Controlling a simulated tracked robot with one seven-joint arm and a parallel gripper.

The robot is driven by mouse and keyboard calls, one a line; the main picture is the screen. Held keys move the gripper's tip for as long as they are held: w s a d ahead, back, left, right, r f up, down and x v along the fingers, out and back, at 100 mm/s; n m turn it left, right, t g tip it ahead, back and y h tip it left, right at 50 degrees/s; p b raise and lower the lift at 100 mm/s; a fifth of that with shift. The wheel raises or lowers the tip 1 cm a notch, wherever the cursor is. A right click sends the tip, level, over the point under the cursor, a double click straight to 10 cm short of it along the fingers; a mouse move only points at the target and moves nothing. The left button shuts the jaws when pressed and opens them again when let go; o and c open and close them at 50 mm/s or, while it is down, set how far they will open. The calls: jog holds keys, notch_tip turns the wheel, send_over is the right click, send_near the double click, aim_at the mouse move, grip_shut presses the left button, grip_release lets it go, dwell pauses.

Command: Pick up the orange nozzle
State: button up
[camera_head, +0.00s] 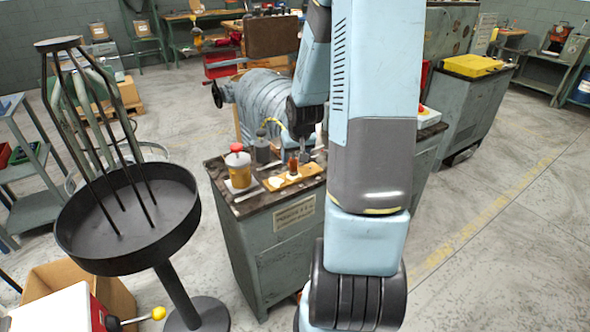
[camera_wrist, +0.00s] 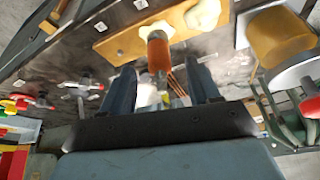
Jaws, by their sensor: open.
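The orange nozzle (camera_wrist: 159,55) stands on a tan wooden board (camera_wrist: 120,43) in the wrist view, with a pale tip and a grey end. My gripper (camera_wrist: 161,78) is open, one dark finger on each side of the picture's middle. The nozzle shows in the gap ahead of the fingers; I cannot tell whether any part of it lies between them. In the head view the small orange-brown nozzle (camera_head: 292,164) is on the board (camera_head: 290,179) on top of the grey cabinet, just below my wrist. My fingers are hard to make out there.
A jar of orange-yellow stuff with a red lid (camera_head: 238,167) stands left of the board; the jar (camera_wrist: 279,35) also shows at the right in the wrist view. A dark bottle (camera_head: 262,148) stands behind. Small valves (camera_wrist: 83,87) lie left in the wrist view.

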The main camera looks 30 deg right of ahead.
aim_at(293, 165)
jog(key=shift+x, duration=3.35)
jog(key=shift+w+d, duration=0.1)
jog(key=shift+w, duration=0.05)
jog(key=shift+c, duration=0.2)
jog(key=shift+r, duration=0.1)
grip_shut()
